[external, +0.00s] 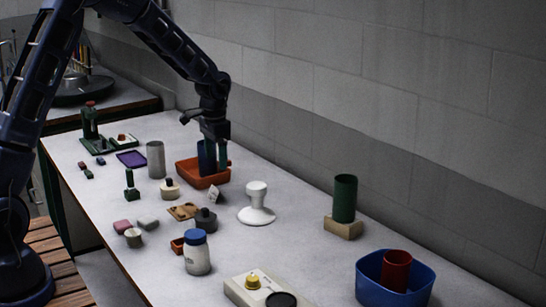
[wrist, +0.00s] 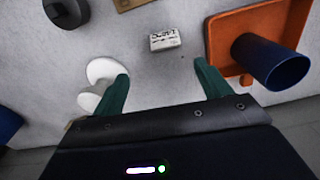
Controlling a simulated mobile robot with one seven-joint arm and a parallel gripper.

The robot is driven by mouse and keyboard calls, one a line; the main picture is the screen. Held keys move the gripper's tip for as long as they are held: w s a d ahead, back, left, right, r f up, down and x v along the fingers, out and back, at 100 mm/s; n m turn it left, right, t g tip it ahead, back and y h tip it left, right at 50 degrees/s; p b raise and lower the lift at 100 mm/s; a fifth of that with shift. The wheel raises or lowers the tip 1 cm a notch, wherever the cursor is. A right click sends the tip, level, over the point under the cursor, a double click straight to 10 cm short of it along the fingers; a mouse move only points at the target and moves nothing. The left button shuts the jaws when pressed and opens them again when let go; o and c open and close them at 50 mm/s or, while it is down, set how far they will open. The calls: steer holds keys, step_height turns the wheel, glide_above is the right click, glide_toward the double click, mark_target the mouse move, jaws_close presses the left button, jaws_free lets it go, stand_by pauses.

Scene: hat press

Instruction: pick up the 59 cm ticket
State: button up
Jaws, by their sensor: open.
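A small white ticket (wrist: 165,40) with dark printed marks lies on the grey tabletop in the wrist view; I cannot read the marks surely. It lies ahead of my gripper (wrist: 162,72), between the lines of the two green fingers and apart from them. The fingers are spread with nothing between them. In the external view the small white card (external: 216,195) is in front of the orange tray, and my gripper (external: 217,155) hangs by the tray, partly hidden by the blue cup.
The orange tray (wrist: 221,50) with the blue cup (wrist: 276,68) is close on the right in the wrist view. A white pedestal (wrist: 92,97) is by the left finger. A dark round weight (wrist: 67,12) and a brown board (wrist: 128,4) lie beyond. Bare table surrounds the ticket.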

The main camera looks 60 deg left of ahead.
mark_target(216, 188)
steer(key=f, duration=0.6)
steer(key=shift+w+a, duration=0.15)
steer(key=shift+a, duration=0.05)
steer(key=shift+a+f, duration=0.2)
steer(key=shift+f, duration=1.2)
steer(key=shift+a+f, duration=0.15)
steer(key=shift+f, duration=1.25)
steer(key=c, duration=1)
steer(key=shift+r, duration=0.1)
steer(key=shift+c, duration=0.2)
